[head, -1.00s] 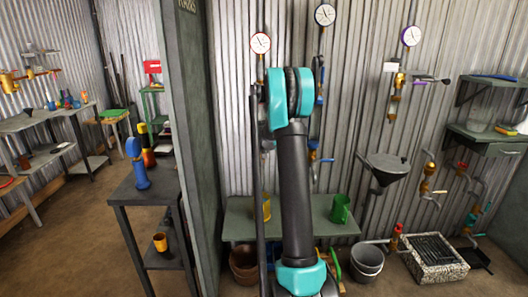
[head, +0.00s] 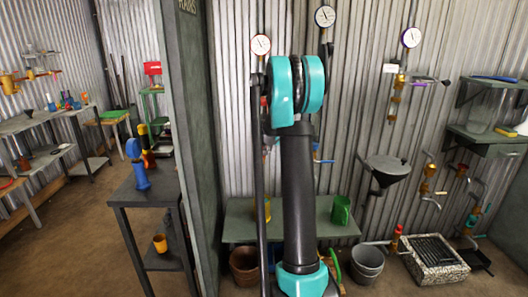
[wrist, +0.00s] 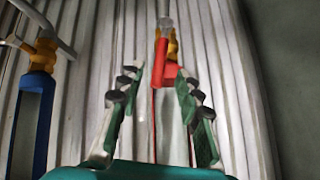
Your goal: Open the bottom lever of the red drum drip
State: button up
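In the wrist view a red lever (wrist: 164,66) hangs below a brass valve (wrist: 173,44) on the ribbed wall, with a thin red line running down below it. I cannot tell whether this is the bottom lever of the red drum drip. My gripper (wrist: 158,82) is open, its two green-padded fingers spread on either side of the lever. Whether they touch it cannot be told. In the head view a red-rimmed gauge (head: 260,44) tops a pipe; my arm hides most of what lies below, including the gripper.
A green shelf (head: 232,218) with a yellow mug (head: 266,208) and green mug (head: 341,210) stands low. A dark partition (head: 195,120) borders the left.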

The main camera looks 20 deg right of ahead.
jog(key=shift+v, duration=2.9)
jog(key=s+a+f+n+g, duration=0.1)
jog(key=s+a+f, duration=0.4)
jog(key=s, duration=1)
jog(key=s+a+f+n+g+y, duration=0.1)
jog(key=s+a+f+n, duration=0.2)
jog(key=s, duration=1.2)
jog(key=s+a+f+n+g+y, duration=0.1)
jog(key=s+a+f, duration=0.6)
jog(key=s, duration=0.8)
jog(key=shift+a+f+n+g, duration=0.3)
jog(key=shift+a+n+g, duration=0.3)
jog(key=shift+a+n, duration=0.1)
